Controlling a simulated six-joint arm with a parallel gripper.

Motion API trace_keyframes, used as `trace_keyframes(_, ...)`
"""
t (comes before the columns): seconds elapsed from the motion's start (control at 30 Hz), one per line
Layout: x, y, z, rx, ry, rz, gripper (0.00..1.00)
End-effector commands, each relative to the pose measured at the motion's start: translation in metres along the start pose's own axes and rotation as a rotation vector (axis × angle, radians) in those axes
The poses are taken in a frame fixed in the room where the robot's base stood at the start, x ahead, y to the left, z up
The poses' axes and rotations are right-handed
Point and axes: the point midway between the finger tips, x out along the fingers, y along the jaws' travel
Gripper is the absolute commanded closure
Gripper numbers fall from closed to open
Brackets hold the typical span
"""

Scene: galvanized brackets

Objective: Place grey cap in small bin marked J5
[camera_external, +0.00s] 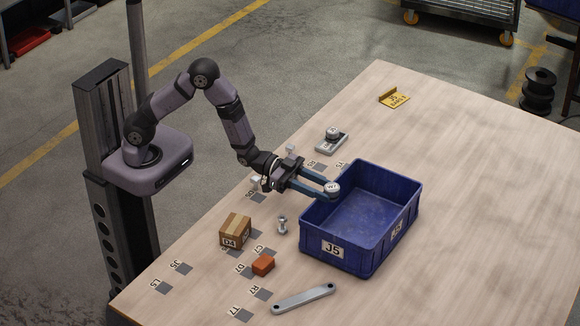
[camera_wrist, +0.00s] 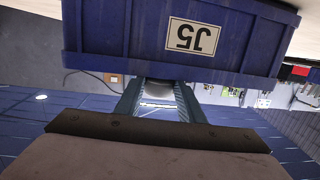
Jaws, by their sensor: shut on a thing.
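The blue bin (camera_external: 340,262) stands on the table with a white J5 label on its near wall. In the wrist view the bin (camera_wrist: 100,35) fills the top, its label upside down. My gripper (camera_external: 328,190) is shut on a small round grey cap (camera_external: 332,187) with a light top. The cap is at the bin's left rim in the external view, seemingly at or just above rim height. I cannot tell whether it is over the opening. In the wrist view the cap (camera_wrist: 159,85) shows only partly between the fingers. The bin looks empty.
A cardboard box (camera_external: 235,231), a bolt-like metal piece (camera_external: 282,225), an orange block (camera_external: 263,264) and a grey link bar (camera_external: 303,298) lie left of and in front of the bin. A metal part (camera_external: 331,141) lies behind, and a yellow bracket (camera_external: 394,98) farther back. The table's right side is clear.

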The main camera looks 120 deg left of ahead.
Motion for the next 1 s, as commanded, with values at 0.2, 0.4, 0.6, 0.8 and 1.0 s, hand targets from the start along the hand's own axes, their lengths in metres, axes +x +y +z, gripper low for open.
trace_keyframes(0.2,-0.002,0.001,0.012,-0.009,-0.028,-0.001,0.46)
trace_keyframes(0.4,-0.003,0.0,0.014,-0.012,-0.031,-0.003,0.46)
trace_keyframes(0.6,-0.003,-0.001,0.013,-0.013,-0.031,-0.005,0.46)
trace_keyframes(0.8,-0.004,-0.001,0.005,-0.013,-0.031,-0.006,0.46)
trace_keyframes(1.0,-0.021,-0.002,0.001,-0.012,-0.028,-0.007,0.46)
